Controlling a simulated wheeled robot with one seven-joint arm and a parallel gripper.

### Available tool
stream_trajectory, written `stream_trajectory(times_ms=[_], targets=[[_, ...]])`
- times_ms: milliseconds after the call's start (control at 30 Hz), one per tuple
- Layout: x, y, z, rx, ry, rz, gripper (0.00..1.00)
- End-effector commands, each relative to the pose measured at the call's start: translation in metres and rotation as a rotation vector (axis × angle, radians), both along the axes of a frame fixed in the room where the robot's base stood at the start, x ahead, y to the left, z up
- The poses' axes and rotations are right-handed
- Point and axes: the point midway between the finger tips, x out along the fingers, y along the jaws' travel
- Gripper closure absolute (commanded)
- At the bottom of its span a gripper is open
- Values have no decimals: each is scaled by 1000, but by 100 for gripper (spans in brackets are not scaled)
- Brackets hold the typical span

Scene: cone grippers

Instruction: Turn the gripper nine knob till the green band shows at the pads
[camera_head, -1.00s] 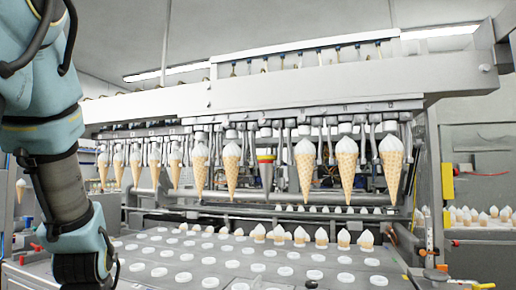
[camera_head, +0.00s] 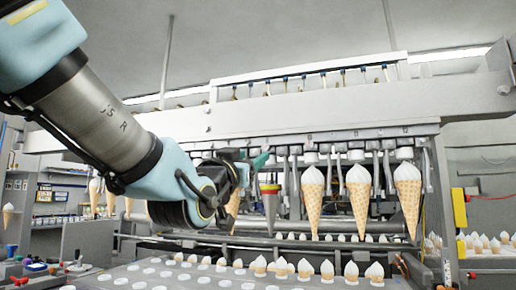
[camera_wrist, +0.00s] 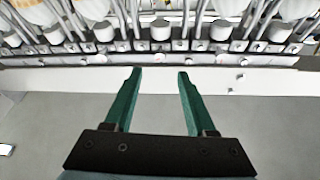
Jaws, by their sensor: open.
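A grey tapered piece (camera_head: 270,205) with red and yellow bands near its top hangs in the row of cone grippers in the head view. I see no green band on it. My gripper (camera_head: 262,160) is beside its upper end, just left of it in the picture; I cannot tell whether they touch. In the wrist view my gripper (camera_wrist: 159,73) has two green fingers, open with nothing between them. Beyond the fingertips is a row of grey cylindrical fittings (camera_wrist: 160,30) along a rail with small plates. I cannot tell which is gripper nine's knob.
Filled cones (camera_head: 359,200) hang right of the banded piece, close to my gripper's level. A long metal beam (camera_head: 330,122) runs above the row. Below lies a tray (camera_head: 130,283) with white discs and more cones. My arm hides the row's left part.

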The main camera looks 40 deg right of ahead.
Motion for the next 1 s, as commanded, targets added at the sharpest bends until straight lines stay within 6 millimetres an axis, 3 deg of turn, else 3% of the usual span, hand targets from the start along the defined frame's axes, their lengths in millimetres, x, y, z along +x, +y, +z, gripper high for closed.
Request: stream_trajectory(times_ms=[200,433,867,1000], targets=[[20,-35,19,2,4,1,44],[34,-60,30,2,4,2,44],[38,-68,31,2,2,2,44],[38,-68,31,2,2,2,60]])
